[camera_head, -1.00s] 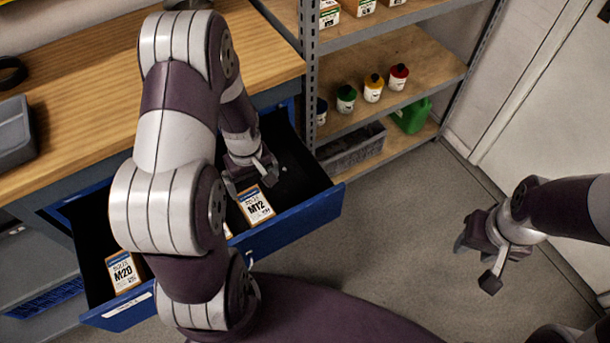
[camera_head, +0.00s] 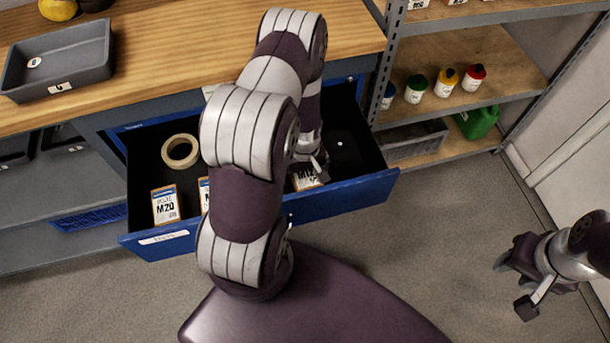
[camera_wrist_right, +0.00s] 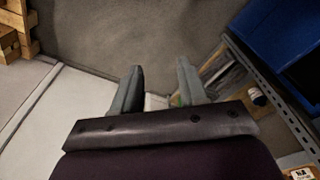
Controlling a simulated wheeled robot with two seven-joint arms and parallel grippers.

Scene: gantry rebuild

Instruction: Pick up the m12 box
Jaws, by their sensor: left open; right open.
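The M12 box (camera_head: 304,183), white and brown with dark print, is in the open blue drawer (camera_head: 345,190), near its front wall. My left gripper (camera_head: 316,170) is open, low in the drawer at the M12 box, and covers its upper part. I cannot tell whether the fingers are around the box or above it. My right gripper (camera_head: 513,285) is open and empty, over the floor at the right; its two fingers also show in the right wrist view (camera_wrist_right: 160,75).
The drawer also holds an M20 box (camera_head: 165,205), a tape roll (camera_head: 180,151) and another box (camera_head: 204,194) partly behind my left arm. A grey tray (camera_head: 58,60) sits on the wooden bench. A shelf with bottles (camera_head: 445,82) and a green can (camera_head: 477,123) stands at the right.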

